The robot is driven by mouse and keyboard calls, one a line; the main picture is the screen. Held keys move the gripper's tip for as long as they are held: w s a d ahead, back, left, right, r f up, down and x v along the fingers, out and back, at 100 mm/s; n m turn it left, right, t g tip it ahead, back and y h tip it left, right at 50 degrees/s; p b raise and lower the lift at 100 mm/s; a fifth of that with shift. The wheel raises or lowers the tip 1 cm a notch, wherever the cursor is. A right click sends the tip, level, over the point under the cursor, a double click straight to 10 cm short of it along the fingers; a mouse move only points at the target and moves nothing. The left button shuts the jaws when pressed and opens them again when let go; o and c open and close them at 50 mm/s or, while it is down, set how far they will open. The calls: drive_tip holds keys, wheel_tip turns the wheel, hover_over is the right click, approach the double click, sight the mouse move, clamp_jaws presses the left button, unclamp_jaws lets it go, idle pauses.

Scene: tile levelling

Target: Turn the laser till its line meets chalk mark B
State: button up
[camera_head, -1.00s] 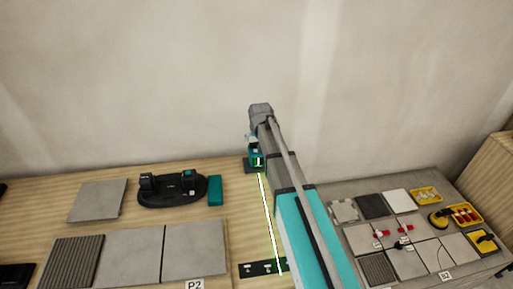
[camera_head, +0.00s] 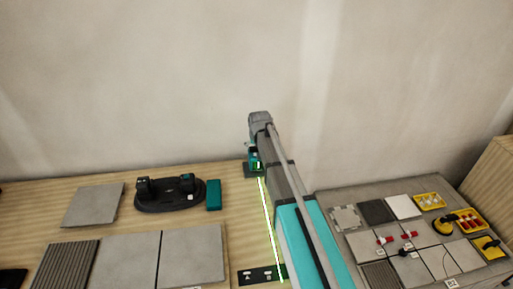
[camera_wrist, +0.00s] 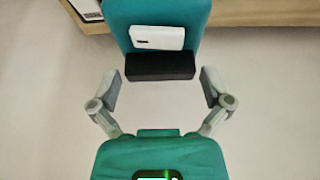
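The laser (camera_head: 254,163) is a small teal unit on a dark base at the back of the wooden bench. Its bright green-white line (camera_head: 271,228) runs forward to the right end of a dark strip (camera_head: 258,276). White marks show on the strip, but no letter is legible, so I cannot tell which is B. In the wrist view, a teal body with a white label (camera_wrist: 158,38) and black bar appears to be the laser. My gripper (camera_wrist: 160,76) has a finger on each side of the bar, with narrow gaps visible. My arm hides part of the head view.
Grey tiles (camera_head: 191,257) and a ribbed tile (camera_head: 67,266) lie left of the line. The grey table (camera_head: 339,193) at right holds tiles and yellow trays (camera_head: 429,200).

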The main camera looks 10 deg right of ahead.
drive_tip(key=c, duration=0.7)
drive_tip(key=shift+m, duration=0.4)
drive_tip(key=o, duration=0.9)
drive_tip(key=shift+c, duration=0.2)
drive_tip(key=shift+n, duration=0.4)
drive_tip(key=p+v, duration=1.2)
drive_tip(key=v, duration=0.1)
drive_tip(key=shift+r+p, duration=0.35)
drive_tip(key=shift+s, duration=0.1)
